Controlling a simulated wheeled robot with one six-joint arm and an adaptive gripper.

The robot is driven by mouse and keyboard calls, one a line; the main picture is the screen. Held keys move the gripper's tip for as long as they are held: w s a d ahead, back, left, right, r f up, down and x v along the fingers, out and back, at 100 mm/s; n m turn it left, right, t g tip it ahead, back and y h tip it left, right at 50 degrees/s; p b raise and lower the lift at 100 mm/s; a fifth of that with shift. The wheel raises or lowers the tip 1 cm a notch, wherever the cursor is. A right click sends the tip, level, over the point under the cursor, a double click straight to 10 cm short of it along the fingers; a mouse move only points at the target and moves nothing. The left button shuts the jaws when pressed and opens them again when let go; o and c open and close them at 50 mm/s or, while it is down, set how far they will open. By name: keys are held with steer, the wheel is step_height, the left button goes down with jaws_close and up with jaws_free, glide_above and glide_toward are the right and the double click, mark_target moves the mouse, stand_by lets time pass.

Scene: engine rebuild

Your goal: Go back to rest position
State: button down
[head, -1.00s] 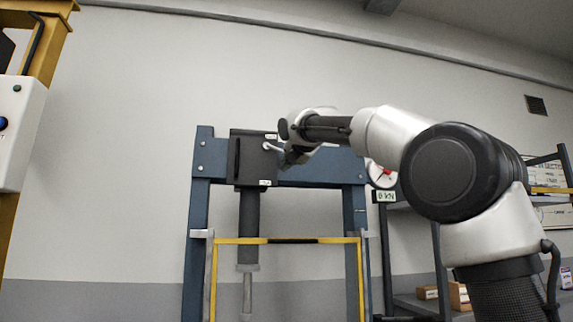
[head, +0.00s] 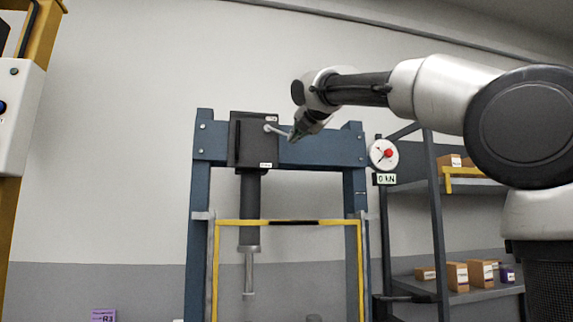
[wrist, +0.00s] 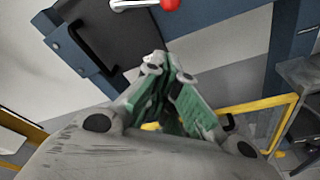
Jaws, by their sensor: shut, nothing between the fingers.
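My gripper (head: 293,138) is up in front of the blue press frame (head: 212,150), just right of the dark press head (head: 242,150). It is shut with nothing in it. In the wrist view its green-sided fingers (wrist: 165,58) come together at the tips. A silver lever (head: 276,129) sticks out of the press head towards my gripper. In the wrist view the lever's red knob (wrist: 169,4) shows at the top edge, apart from the fingertips.
A yellow guard frame (head: 358,270) stands at the press front, below my gripper. A round gauge (head: 383,153) is at the press's right. Shelves with boxes (head: 457,277) stand farther right. A yellow post with a control box (head: 18,115) is at the left.

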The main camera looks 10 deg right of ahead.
steer(key=s+d+f+m+g, duration=0.1)
steer(key=s+f+m+g, duration=0.1)
steer(key=f+m, duration=0.55)
steer(key=s+d+f+m+g+h, duration=0.1)
steer(key=s+f+m+g, duration=0.2)
steer(key=f, duration=0.8)
steer(key=s+d+f+m+g, duration=0.1)
steer(key=d+f+m+g, duration=0.1)
steer(key=f+m, duration=0.6)
steer(key=s+d+f+m+g, duration=0.2)
steer(key=s+d+f+m, duration=0.3)
steer(key=s+f, duration=0.8)
steer(key=s+d+f+m+g+h, duration=0.1)
steer(key=s+d+f+m, duration=0.4)
steer(key=s+f, duration=0.8)
steer(key=s+d+g, duration=0.1)
steer(key=s, duration=0.2)
steer(key=shift+d+m+g, duration=0.25)
steer(key=shift+m+g, duration=0.1)
steer(key=shift+g, duration=0.05)
steer(key=shift+f, duration=0.1)
